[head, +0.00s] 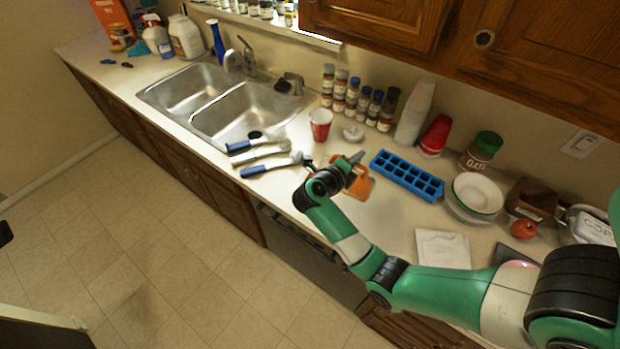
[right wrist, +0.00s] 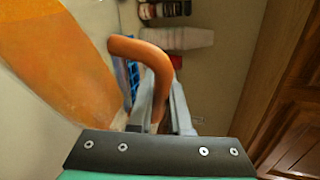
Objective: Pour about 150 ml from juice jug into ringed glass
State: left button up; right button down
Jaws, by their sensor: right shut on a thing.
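The orange juice jug (head: 359,187) is at the counter's middle in the head view, partly behind my right gripper (head: 350,164). In the right wrist view the orange jug body (right wrist: 55,50) fills the upper left, and its curved orange handle (right wrist: 140,49) runs between the fingers of my right gripper (right wrist: 160,108). The right gripper is shut on this handle. I cannot tell whether the jug's base touches the counter. I cannot make out the ringed glass in either view. My left gripper is not clearly in view.
A red cup (head: 320,124) and a white ring-shaped item (head: 353,134) stand behind the jug. A blue ice tray (head: 407,175) lies to its right. Spice jars (head: 352,96) and stacked cups (head: 414,115) line the wall.

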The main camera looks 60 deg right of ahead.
jog(key=shift+s+r, duration=0.1)
jog(key=shift+s, duration=0.1)
jog(key=shift+w+r+n+p, duration=0.3)
jog(key=shift+w+r+p, duration=0.1)
jog(key=shift+w+r, duration=0.05)
dwell(1.8)
jog(key=shift+s+f, duration=0.1)
